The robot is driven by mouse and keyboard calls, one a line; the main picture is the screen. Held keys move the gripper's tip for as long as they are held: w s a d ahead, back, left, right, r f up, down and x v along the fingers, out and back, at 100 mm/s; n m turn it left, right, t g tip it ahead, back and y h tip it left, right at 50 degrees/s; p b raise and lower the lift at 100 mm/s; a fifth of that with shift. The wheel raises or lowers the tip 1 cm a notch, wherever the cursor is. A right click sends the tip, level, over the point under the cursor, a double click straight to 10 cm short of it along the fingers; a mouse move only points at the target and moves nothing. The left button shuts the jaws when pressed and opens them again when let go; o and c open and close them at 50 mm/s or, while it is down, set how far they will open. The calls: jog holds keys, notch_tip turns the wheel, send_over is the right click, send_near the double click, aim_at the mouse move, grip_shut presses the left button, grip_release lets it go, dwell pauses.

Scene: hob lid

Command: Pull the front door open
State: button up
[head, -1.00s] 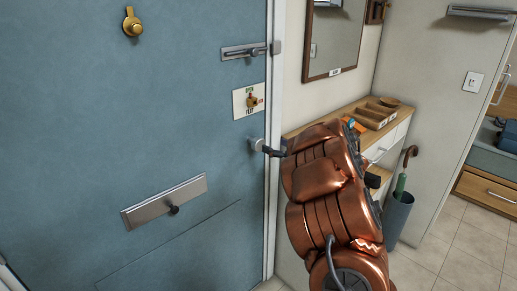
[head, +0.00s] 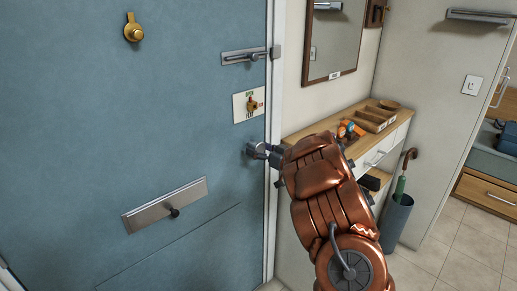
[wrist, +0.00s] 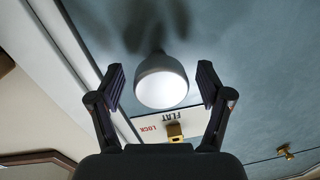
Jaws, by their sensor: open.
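The blue front door (head: 190,110) looks closed against its white frame. A silver round knob (head: 252,148) sits near its right edge, below a brass latch turn on a white plate (head: 249,103). My gripper (head: 268,153) is at the knob in the head view, mostly hidden by my copper arm. In the wrist view the knob (wrist: 161,88) stands between the two spread fingers of my gripper (wrist: 162,80), with a gap on each side. The latch plate, with words "FLAT" and "LOCK", shows upside down beyond it (wrist: 158,125). A metal slide bolt (head: 245,56) is higher up on the door.
A metal letter plate (head: 165,205) with a small dark knob is lower on the door. To the right stand a wooden-topped shelf unit (head: 345,128) with a tray, and a bin with an umbrella (head: 397,215). Tiled floor (head: 450,245) is open at the lower right.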

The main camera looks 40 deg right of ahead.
jog(key=shift+w, duration=0.1)
jog(key=shift+c, duration=0.4)
grip_shut()
